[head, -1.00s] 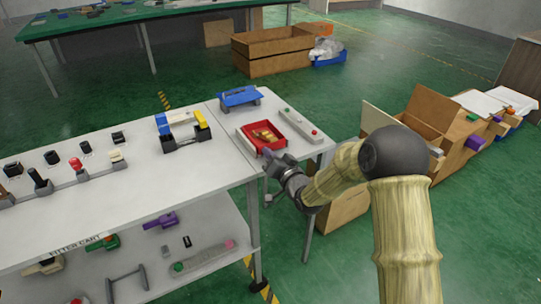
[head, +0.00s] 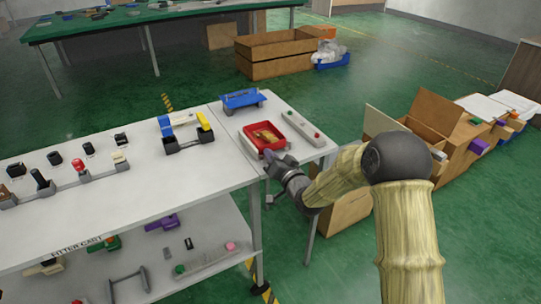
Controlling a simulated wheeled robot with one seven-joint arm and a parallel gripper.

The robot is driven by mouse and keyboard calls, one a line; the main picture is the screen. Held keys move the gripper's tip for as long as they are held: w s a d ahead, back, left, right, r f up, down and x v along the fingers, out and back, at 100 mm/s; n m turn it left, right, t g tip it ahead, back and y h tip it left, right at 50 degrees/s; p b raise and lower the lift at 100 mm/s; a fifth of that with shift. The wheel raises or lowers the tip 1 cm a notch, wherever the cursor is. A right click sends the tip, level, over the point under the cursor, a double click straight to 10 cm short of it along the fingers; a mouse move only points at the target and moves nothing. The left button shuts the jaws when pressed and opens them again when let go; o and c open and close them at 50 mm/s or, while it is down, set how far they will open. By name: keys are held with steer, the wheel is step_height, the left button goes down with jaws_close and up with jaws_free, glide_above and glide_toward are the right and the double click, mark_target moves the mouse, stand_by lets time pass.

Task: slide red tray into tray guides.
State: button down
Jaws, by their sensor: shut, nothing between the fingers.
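The red tray (head: 248,141) lies on the right end of the white table, with a yellowish-brown item (head: 267,136) inside it. Thin grey edges, seemingly the tray guides, show along its left side; how far the tray sits between them I cannot tell at this size. My gripper (head: 272,160) is shut and empty at the tray's near edge. It looks close to or touching that edge; the contact is unclear. The gripper and wrist hide part of the near side.
A grey bar with green and red ends (head: 304,128) lies right of the tray. A blue fixture (head: 243,98) stands behind it. A blue-and-yellow lever fixture (head: 187,133) is to the left. Bare white tabletop lies between.

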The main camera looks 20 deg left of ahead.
steer(key=shift+v, duration=1.2)
steer(key=v, duration=1.7)
steer(key=shift+s+b, duration=0.2)
steer(key=shift+b, duration=0.1)
steer(key=shift+d, duration=0.15)
